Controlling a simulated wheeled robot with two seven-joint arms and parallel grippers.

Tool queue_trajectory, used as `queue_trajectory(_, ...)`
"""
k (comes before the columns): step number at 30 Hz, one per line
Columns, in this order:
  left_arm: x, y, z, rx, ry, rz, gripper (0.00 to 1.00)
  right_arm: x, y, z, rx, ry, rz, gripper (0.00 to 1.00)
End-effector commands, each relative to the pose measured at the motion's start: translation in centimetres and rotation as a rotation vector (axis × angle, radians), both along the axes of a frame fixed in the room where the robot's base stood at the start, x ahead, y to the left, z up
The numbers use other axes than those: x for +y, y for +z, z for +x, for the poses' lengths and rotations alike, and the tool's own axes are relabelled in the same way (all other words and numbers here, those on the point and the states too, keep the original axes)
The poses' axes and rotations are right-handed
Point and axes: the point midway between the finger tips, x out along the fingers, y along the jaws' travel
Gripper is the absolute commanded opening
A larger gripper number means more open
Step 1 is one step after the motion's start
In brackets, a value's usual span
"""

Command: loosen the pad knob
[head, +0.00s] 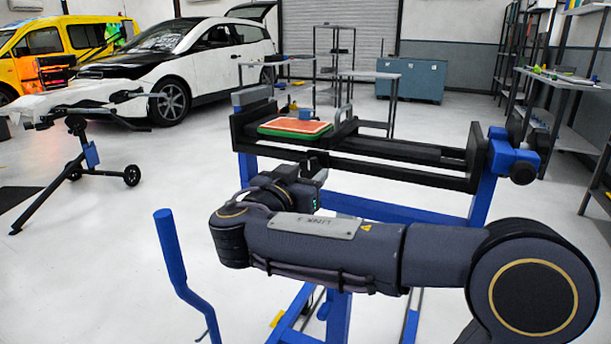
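A black bench machine on a blue frame (480,200) stands ahead, with a green-edged orange pad (290,127) lying flat at its left end. A dark round knob (523,172) sits on the blue block at the machine's right end; I cannot tell if it is the pad knob. My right arm reaches in from the right across the front. My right gripper (318,178) is by the front rail, below the pad. Its fingers are small and partly hidden by the wrist, so its opening and any contact are unclear. My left gripper is out of view.
A blue upright handle (172,255) rises at the front left. A black stand on wheels (80,150) is at the left, with a white car (170,65) behind. Metal shelves (575,85) line the right. Open floor lies between the stand and the machine.

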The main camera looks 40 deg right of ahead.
Motion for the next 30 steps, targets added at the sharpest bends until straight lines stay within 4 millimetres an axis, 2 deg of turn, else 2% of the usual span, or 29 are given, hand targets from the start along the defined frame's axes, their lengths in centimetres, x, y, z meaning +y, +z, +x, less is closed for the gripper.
queue_trajectory(14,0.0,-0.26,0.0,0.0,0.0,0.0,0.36,0.0,-0.1,-0.04,0.079,-0.002,-0.04,0.2)
queue_trajectory(30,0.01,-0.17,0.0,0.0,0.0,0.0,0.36,0.0,0.04,-0.11,0.495,-0.005,-0.255,0.21)
